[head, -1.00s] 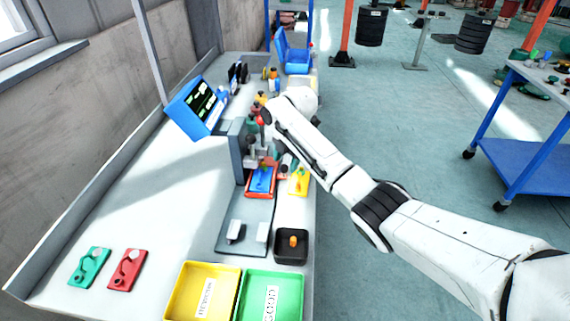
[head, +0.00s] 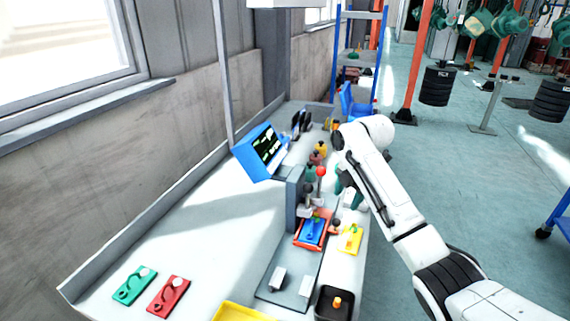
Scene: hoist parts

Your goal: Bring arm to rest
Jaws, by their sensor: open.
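My white arm reaches in from the lower right over the bench (head: 215,235). My gripper (head: 350,190) hangs below the wrist at the bench's right edge, partly hidden by the arm. Its teal fingers look open, with nothing seen held. It is above and to the right of a blue plate (head: 312,231) in a red holder at the grey fixture (head: 296,198). A yellow plate (head: 350,240) lies just below the gripper in the picture, on the bench's right side.
A blue-framed monitor (head: 262,150) stands behind the fixture. A green plate (head: 134,285) and a red plate (head: 168,296) lie at the near left. A black bin (head: 322,310) holds an orange part. A blue trolley (head: 562,215) is at right; floor between is clear.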

